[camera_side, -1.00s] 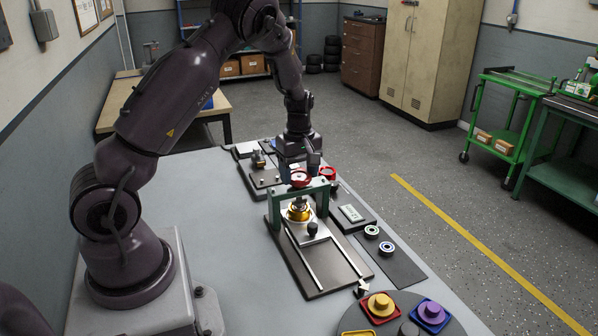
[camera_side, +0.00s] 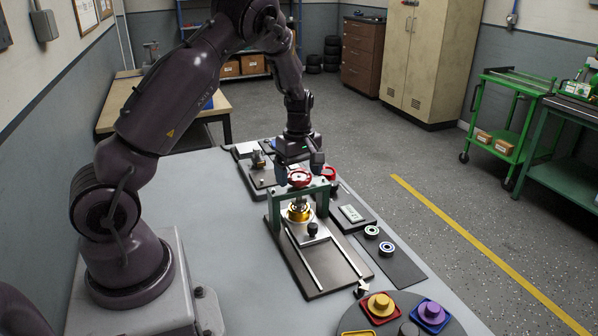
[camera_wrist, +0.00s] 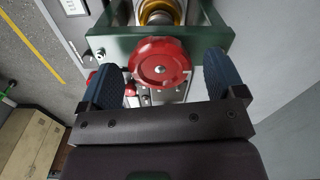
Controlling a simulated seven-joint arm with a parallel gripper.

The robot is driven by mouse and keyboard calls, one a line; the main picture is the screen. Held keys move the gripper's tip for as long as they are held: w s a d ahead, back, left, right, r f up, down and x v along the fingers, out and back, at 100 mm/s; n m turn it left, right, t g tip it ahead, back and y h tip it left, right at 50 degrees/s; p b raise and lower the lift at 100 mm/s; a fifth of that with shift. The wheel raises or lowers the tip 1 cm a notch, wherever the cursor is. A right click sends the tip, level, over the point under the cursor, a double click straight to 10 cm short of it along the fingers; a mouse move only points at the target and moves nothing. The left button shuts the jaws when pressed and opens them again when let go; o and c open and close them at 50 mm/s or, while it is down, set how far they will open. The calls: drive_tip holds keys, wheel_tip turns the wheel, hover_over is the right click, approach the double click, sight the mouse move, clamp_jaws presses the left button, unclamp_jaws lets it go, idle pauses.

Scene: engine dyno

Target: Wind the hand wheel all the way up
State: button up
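The red hand wheel (camera_side: 299,178) sits on top of the green press frame (camera_side: 275,199). It also shows in the wrist view (camera_wrist: 160,62), with a small pale knob at its centre. Below the wheel, a gold and steel part (camera_side: 299,211) stands under the frame on the sliding plate. My gripper (camera_wrist: 172,82) is open, one dark blue finger on each side of the wheel, with visible gaps to its rim. In the side view my gripper (camera_side: 300,170) is just behind and above the wheel. Whether the fingertips reach down to rim height is unclear.
A second red wheel-like part (camera_side: 329,172) is close by on the right. Two rails on a dark base (camera_side: 325,284) run toward the front, with a black knob (camera_side: 312,229) between. A gauge plate (camera_side: 351,214), ring parts and a round tray with coloured pieces lie right and front.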

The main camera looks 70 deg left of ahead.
sight(294, 181)
drive_tip(key=shift+r, duration=0.1)
wheel_tip(294, 181, up, 13)
idle(0.5)
idle(0.3)
drive_tip(key=s+d+r+m+t, duration=0.2)
drive_tip(key=s+d+r+m, duration=0.2)
drive_tip(key=s+d+m, duration=0.4)
drive_tip(key=s+d+r+m+t, duration=0.3)
drive_tip(key=s+d+m, duration=0.5)
drive_tip(key=d+m, duration=0.4)
drive_tip(key=shift+s+d+r+t, duration=0.2)
drive_tip(key=shift+d+r+t, duration=0.1)
drive_tip(key=shift+d+r, duration=0.65)
